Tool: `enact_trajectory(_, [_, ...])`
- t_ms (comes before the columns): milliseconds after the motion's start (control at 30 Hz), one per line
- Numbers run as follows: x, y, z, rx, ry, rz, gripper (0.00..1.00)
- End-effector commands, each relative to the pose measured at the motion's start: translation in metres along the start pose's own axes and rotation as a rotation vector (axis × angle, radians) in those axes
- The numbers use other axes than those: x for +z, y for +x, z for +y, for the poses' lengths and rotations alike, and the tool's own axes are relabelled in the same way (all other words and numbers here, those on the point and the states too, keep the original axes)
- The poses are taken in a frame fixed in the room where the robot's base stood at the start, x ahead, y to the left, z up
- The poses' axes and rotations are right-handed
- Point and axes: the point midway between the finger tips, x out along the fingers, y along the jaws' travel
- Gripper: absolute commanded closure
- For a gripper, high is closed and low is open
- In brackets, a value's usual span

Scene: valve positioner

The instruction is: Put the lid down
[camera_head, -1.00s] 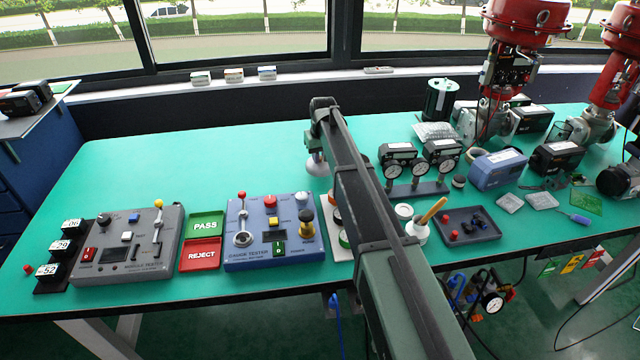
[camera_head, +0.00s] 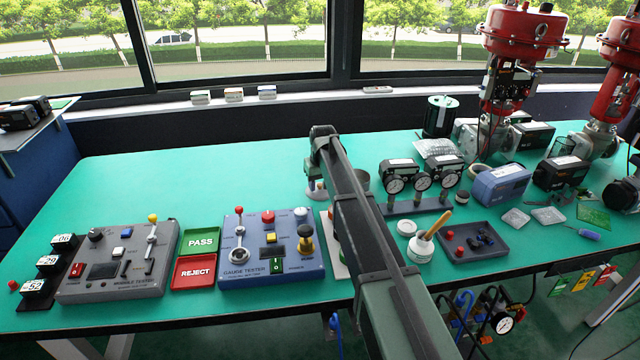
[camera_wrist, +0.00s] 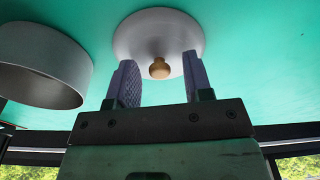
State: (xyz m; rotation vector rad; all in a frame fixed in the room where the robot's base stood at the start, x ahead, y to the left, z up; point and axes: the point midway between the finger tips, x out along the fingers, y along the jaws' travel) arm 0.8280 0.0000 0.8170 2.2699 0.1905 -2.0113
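The lid (camera_wrist: 135,35) is a round grey disc with a small brass knob (camera_wrist: 159,68). In the wrist view it appears to lie flat on the green table, knob toward me. My gripper (camera_wrist: 159,60) is open, its two dark fingers apart with the knob in line between them and clear gaps on both sides. In the head view the lid (camera_head: 316,193) shows as a pale disc below the end of my arm; the fingers are mostly hidden there. A grey open cylinder (camera_wrist: 45,55) stands beside the lid, partly hidden behind my arm in the head view (camera_head: 362,180).
The gauge stand (camera_head: 415,207) is to the right, with a white pot (camera_head: 420,250) and a dark tray (camera_head: 475,242) in front. The blue gauge tester (camera_head: 272,275) and the PASS and REJECT trays (camera_head: 200,240) are at front left. The back left table is clear.

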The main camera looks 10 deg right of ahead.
Motion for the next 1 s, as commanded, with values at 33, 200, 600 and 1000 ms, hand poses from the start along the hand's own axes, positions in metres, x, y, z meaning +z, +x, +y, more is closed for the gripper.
enact_trajectory(33, [0.000, 0.000, 0.000, 0.000, 0.000, 0.000, 0.54])
enact_trajectory(200, [0.000, -0.003, 0.000, 0.000, 0.000, 0.000, 0.54])
enact_trajectory(600, [-0.002, -0.088, 0.000, 0.000, 0.000, 0.000, 0.54])
enact_trajectory(1000, [0.005, -0.125, -0.001, 0.000, 0.002, -0.001, 0.54])
